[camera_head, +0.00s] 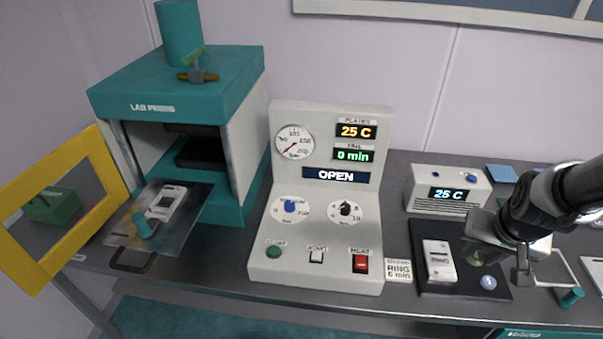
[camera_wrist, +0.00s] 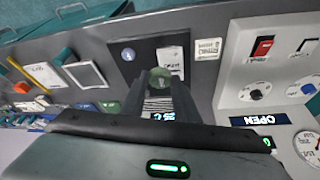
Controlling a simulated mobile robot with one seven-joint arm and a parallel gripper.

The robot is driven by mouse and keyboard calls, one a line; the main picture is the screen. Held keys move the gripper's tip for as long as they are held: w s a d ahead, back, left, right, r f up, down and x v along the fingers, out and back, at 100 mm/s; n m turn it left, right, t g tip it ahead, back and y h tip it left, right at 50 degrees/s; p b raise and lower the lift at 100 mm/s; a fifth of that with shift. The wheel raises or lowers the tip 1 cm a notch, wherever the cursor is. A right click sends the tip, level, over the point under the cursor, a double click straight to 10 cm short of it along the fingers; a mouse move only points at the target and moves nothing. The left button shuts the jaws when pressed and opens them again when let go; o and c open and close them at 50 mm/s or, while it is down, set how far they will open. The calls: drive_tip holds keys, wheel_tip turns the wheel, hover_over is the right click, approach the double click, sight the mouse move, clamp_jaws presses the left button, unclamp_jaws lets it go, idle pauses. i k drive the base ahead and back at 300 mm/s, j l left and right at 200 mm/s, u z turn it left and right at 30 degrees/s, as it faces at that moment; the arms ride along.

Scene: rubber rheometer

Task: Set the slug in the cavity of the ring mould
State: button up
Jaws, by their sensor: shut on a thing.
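My gripper (camera_head: 482,250) is at the right, above a black mat (camera_head: 428,232). In the wrist view its fingers (camera_wrist: 160,88) are closed on a small round green slug (camera_wrist: 160,74); the slug also shows in the head view (camera_head: 474,259) below the fingers. A white block labelled RING (camera_head: 439,261), seemingly the ring mould, lies on the mat left of my gripper. In the wrist view this block (camera_wrist: 170,60) is just right of the held slug, partly hidden by a finger. I cannot make out its cavity. The slug is apart from the block in the head view.
A small pale ball (camera_head: 488,282) lies on the mat's front right. The lab press (camera_head: 180,100) is open, with a pale block and a teal-handled tray (camera_head: 118,232) in front. A display box (camera_head: 447,189) stands behind the mat.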

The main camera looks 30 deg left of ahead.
sight(166, 202)
drive_tip(key=k+j, duration=0.1)
drive_tip(key=j, duration=0.65)
drive_tip(key=k+j, duration=0.1)
drive_tip(key=j, duration=0.65)
drive_tip(key=k+j, duration=0.1)
drive_tip(key=j, duration=1.4)
drive_tip(key=k+u, duration=0.05)
drive_tip(key=k, duration=0.05)
